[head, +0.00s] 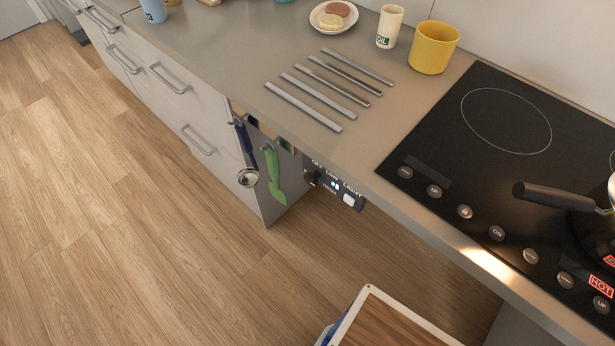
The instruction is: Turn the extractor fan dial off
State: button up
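The extractor fan dial (312,178) is a small dark knob at the left end of a dark control panel (336,187) below the counter's front edge. "OFF" and "LOW" are printed by the dial, and its pointer is too small to read. To its right are small lit marks and a pale switch (349,199) under the word "LIGHT". My gripper is not in view, and nothing touches the dial.
Left of the panel, a green utensil (273,172) and a dark-handled one (246,160) hang. A black cooktop (475,150) with a pan handle (560,196) is at right. A white-rimmed wooden surface (385,325) shows at bottom. Floor (170,250) is clear at left.

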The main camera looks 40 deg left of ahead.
aim_at(311, 179)
jog(key=u, duration=1.35)
